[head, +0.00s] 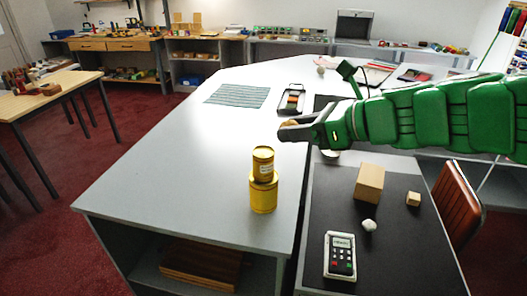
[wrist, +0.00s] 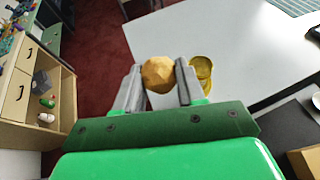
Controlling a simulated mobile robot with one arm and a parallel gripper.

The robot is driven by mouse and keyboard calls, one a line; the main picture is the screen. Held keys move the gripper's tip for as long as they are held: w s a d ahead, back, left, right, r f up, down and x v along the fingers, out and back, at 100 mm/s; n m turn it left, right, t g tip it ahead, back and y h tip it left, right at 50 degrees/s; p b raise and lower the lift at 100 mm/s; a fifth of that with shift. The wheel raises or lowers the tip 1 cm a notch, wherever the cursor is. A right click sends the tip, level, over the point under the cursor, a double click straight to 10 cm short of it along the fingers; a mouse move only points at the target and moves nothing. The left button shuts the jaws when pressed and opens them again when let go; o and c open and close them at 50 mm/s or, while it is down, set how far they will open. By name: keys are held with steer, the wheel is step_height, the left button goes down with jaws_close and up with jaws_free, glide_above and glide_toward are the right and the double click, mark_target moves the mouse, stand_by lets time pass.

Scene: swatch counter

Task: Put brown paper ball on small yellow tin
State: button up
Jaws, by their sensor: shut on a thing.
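The brown paper ball (wrist: 158,74) is pinched between the two grey fingers of my gripper (wrist: 159,76) in the wrist view. In the head view my gripper (head: 291,129) is held above the grey counter, up and to the right of the tins. The ball is mostly hidden there. The small yellow tin (head: 263,165) stands upright on a larger yellow tin (head: 263,196), near the counter's right edge. The small tin has a pale label. In the wrist view the yellow tins (wrist: 202,68) show just right of the ball, partly behind the right finger.
A dark lower surface right of the counter (head: 175,170) bears a card reader (head: 340,255), a white crumpled ball (head: 369,225) and two tan blocks (head: 369,183) (head: 413,198). A striped mat (head: 238,95) and a black tray (head: 291,100) lie farther back. The counter left of the tins is clear.

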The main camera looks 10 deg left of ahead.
steer(key=s+a+r, duration=0.2)
glide_above(268, 153)
steer(key=f, duration=0.9)
steer(key=shift+s+d+f, duration=0.15)
steer(key=shift+s+f, duration=0.05)
steer(key=shift+f, duration=0.05)
steer(key=shift+w+f, duration=0.25)
steer(key=shift+f, duration=1.55)
steer(key=shift+f, duration=0.1)
steer(key=o, duration=1)
